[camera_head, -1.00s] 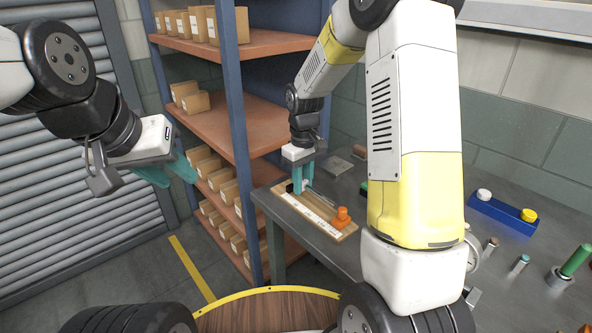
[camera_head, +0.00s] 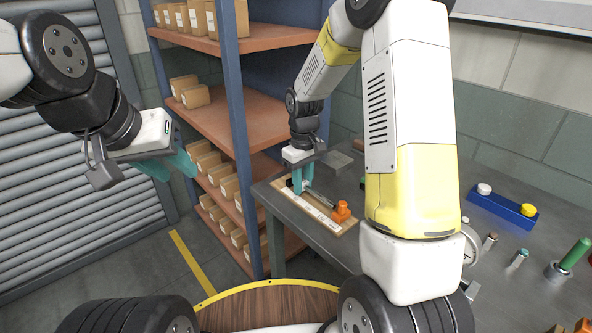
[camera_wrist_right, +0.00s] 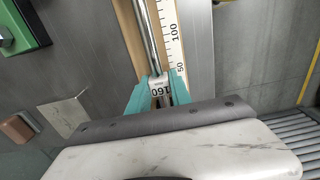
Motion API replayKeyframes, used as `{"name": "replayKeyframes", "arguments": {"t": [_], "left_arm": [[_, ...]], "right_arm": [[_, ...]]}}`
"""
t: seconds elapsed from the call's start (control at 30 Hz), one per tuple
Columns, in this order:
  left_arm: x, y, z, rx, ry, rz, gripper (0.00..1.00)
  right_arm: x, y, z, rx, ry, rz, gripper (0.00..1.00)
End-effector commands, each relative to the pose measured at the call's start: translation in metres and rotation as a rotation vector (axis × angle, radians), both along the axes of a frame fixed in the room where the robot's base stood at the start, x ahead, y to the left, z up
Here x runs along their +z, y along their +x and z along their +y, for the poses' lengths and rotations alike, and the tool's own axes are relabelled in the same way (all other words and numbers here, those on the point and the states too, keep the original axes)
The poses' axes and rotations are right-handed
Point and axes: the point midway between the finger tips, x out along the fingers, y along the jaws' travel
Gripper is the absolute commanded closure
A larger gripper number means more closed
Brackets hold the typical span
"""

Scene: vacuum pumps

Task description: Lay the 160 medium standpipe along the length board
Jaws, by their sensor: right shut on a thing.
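The length board (camera_head: 290,202) is a wooden plank with a white printed scale and an orange stop (camera_head: 341,211) at its near right end. The 160 medium standpipe (camera_head: 322,197) is a thin grey metal tube with a white label reading 160. My right gripper (camera_head: 301,187) is shut on it near its far end, at the board. In the right wrist view the standpipe (camera_wrist_right: 151,36) runs alongside the scale, with the gripper (camera_wrist_right: 156,88) around the labelled part. Whether it touches the board is unclear. My left gripper (camera_head: 176,170) is open and empty, away from the table.
The grey table (camera_head: 345,250) carries a blue tray (camera_head: 502,211) with white and yellow caps, and a green-topped cylinder (camera_head: 574,254) at the right. A green block (camera_wrist_right: 22,25) and a flat grey plate (camera_wrist_right: 64,116) lie near the board. Shelves with boxes (camera_head: 196,97) stand left.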

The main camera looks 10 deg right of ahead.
Motion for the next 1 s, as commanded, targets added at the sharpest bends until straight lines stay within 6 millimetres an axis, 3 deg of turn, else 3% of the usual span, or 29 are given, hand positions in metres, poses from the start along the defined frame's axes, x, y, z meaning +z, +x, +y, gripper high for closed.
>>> {"name": "replayKeyframes", "arguments": {"t": [0.17,0.2,0.33,0.67,1.0], "left_arm": [[0.000,0.000,0.000,0.000,0.000,0.000,0.64],[0.000,0.000,0.000,0.000,0.000,0.000,0.64],[0.000,0.000,0.000,0.000,0.000,0.000,0.64],[0.000,0.000,0.000,0.000,0.000,0.000,0.64],[0.000,0.000,0.000,0.000,0.000,0.000,0.64]], "right_arm": [[0.000,0.000,0.000,0.000,0.000,0.000,1.00],[0.000,0.000,0.000,0.000,0.000,0.000,0.73],[0.000,0.000,0.000,0.000,0.000,0.000,0.50],[0.002,0.000,0.000,0.000,0.001,-0.001,0.50],[0.054,0.001,0.000,0.001,0.000,-0.004,0.50]]}}
